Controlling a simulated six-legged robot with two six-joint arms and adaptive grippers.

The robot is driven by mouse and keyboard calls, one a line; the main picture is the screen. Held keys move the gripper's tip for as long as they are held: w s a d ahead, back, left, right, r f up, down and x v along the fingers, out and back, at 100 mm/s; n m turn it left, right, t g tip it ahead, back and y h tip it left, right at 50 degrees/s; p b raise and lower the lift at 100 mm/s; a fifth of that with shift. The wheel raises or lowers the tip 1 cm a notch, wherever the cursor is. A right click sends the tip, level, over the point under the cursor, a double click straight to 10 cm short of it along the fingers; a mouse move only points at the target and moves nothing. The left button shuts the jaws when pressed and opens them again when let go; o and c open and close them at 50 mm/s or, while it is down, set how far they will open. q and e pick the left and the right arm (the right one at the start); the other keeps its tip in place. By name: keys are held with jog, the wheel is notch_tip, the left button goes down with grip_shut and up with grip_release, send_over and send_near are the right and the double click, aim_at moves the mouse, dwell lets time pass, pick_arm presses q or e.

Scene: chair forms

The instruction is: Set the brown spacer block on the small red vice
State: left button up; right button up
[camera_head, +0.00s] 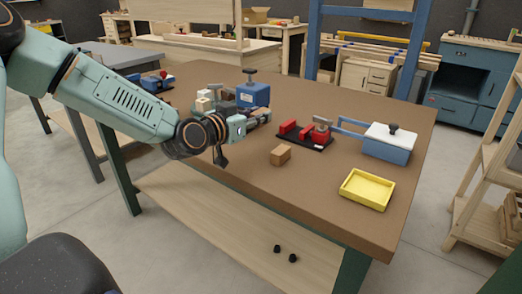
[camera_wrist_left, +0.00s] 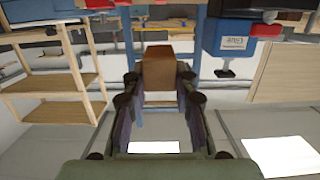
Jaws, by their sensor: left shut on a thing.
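My left gripper (camera_head: 259,117) is above the table near its left side, pointing right. In the left wrist view, which looks upside down, its fingers (camera_wrist_left: 160,80) are shut on a brown block (camera_wrist_left: 160,72) at the tips. In the head view the held block is hard to make out. The vice sits on a dark base plate (camera_head: 308,143), to the right of my gripper. My right gripper is not in view.
A blue box with a white lid (camera_head: 386,151) stands right of the vice, with a yellow tray (camera_head: 367,189) in front. A blue device (camera_head: 254,96) and grey blocks stand behind my gripper. The brown tabletop (camera_head: 320,195) is clear near its front edge.

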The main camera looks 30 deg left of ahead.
pick_arm(q)
jog(key=b, duration=0.2)
send_over(256, 155)
notch_tip(256, 155, down, 5)
jog(key=shift+a+f, duration=0.1)
jog(key=shift+f+b, duration=1.05)
jog(key=shift+f, duration=0.45)
jog(key=shift+w+f, duration=0.1)
jog(key=shift+f, duration=0.2)
jog(key=shift+r, duration=0.1)
jog(key=o, duration=1)
jog(key=shift+f, duration=0.2)
jog(key=shift+o, duration=0.2)
jog(key=shift+r, duration=0.1)
